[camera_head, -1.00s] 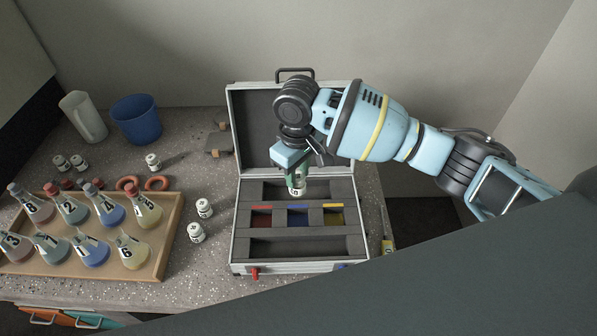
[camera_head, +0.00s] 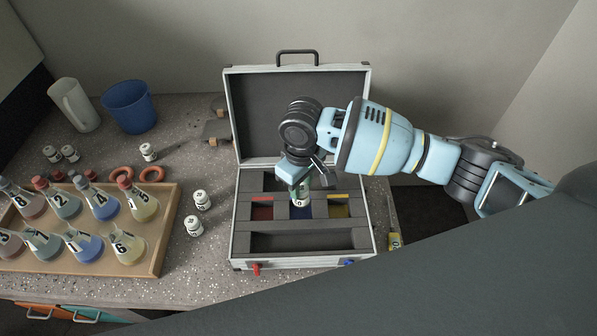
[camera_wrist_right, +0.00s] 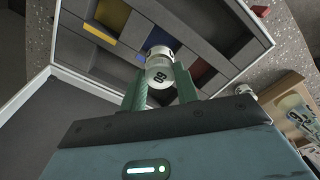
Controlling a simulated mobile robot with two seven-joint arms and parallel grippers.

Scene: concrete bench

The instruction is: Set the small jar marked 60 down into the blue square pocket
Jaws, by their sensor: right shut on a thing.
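The small jar marked 60 (camera_wrist_right: 158,72), white with a dark band, is held between the green fingers of my right gripper (camera_head: 300,188). The jar (camera_head: 302,200) also shows in the head view, at the far edge of the blue square pocket (camera_head: 301,213) in the open case. The blue pocket lies between a red pocket (camera_head: 262,212) and a yellow pocket (camera_head: 338,211). In the wrist view the jar and fingers hide part of the blue pocket (camera_wrist_right: 158,38). I cannot tell how far the jar is above or inside it. My left gripper is not in view.
The case's raised lid (camera_head: 297,110) stands just behind my right gripper. A wooden tray (camera_head: 168,235) of several flasks, a blue cup (camera_head: 130,106) and a white jug (camera_head: 74,105) are further left.

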